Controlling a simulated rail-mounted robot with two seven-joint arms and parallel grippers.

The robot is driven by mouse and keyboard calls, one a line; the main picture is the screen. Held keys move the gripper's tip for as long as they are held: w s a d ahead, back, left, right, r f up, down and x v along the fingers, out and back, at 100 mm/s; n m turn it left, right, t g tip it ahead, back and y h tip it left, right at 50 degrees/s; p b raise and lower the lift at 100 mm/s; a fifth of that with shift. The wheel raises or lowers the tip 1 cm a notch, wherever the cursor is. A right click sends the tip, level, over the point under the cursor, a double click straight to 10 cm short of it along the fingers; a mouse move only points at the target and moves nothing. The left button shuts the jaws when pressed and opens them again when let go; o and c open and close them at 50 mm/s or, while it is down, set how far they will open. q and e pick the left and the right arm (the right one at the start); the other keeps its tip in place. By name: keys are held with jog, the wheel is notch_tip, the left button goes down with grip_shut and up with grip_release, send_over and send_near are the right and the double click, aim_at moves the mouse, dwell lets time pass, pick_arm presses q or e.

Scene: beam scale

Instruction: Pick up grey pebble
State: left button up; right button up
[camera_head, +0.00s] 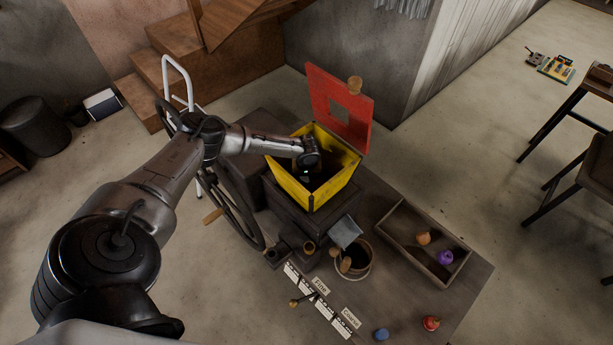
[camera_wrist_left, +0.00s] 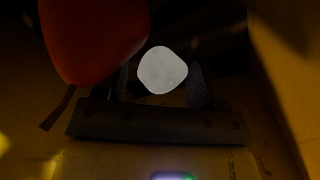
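My left arm reaches down into the open yellow box (camera_head: 345,178), and its gripper is mostly hidden inside it in the head view. In the left wrist view my left gripper (camera_wrist_left: 162,90) has its two dark fingers apart. A pale grey-white rounded pebble (camera_wrist_left: 162,70) shows between the fingers, with a small gap on the left; the right finger is very near its edge. I cannot tell the pebble's depth relative to the fingertips. A large red rounded object (camera_wrist_left: 95,38) is close to the camera at upper left. My right gripper is in neither view.
The box's red lid (camera_head: 325,95) stands open behind it. A wooden tray (camera_head: 402,245) holds an orange and a purple object. A round pot (camera_head: 355,262) stands before the box. Blue (camera_head: 381,334) and red (camera_head: 431,323) objects lie near the table's front edge. The box walls enclose the gripper closely.

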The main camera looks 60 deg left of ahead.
pick_arm(q)
jog(key=c, duration=0.9)
